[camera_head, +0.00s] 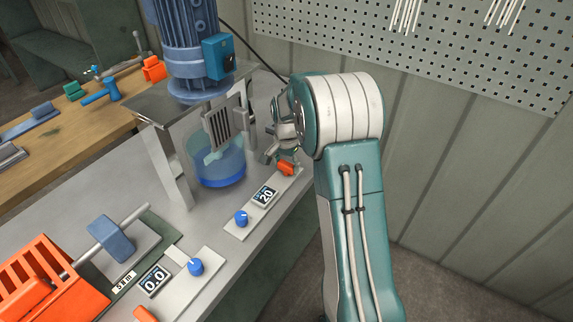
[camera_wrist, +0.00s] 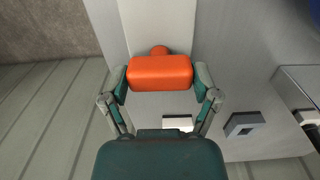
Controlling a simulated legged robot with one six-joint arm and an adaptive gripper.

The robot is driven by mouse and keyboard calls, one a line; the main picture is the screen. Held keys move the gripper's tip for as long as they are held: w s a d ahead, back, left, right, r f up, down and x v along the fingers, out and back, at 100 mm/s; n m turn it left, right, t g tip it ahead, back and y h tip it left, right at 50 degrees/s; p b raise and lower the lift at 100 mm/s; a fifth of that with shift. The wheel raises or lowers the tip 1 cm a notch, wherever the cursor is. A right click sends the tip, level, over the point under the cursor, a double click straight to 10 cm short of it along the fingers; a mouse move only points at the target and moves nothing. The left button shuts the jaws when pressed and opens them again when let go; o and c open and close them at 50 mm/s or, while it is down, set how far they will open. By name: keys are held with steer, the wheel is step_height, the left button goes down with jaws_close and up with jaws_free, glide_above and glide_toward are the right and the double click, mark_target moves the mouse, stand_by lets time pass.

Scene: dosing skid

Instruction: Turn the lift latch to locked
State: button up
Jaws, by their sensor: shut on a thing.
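The lift latch appears to be the orange handle (camera_head: 286,168) at the far end of the panel with the "20" display. It also shows large in the wrist view (camera_wrist: 160,72), as a rounded orange block with a round orange knob behind it. My gripper (camera_head: 277,152) is at the handle, beside the blue tank. In the wrist view my gripper (camera_wrist: 160,80) has one finger on each end of the block and is shut on it. In the head view my arm and gripper hide part of the handle. I see no locked mark.
A blue motor (camera_head: 187,40) stands over a clear tank of blue liquid (camera_head: 218,168) left of my gripper. A blue knob (camera_head: 241,218) and the "20" display (camera_head: 265,195) sit nearer on the panel. An orange pump housing (camera_head: 45,285) is at lower left. A wall stands at right.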

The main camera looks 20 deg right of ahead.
mark_target(286, 163)
stand_by(0.4)
steer(key=o, duration=1)
steer(key=shift+w+f, duration=0.1)
steer(key=shift+c, duration=0.2)
step_height(286, 163, up, 12)
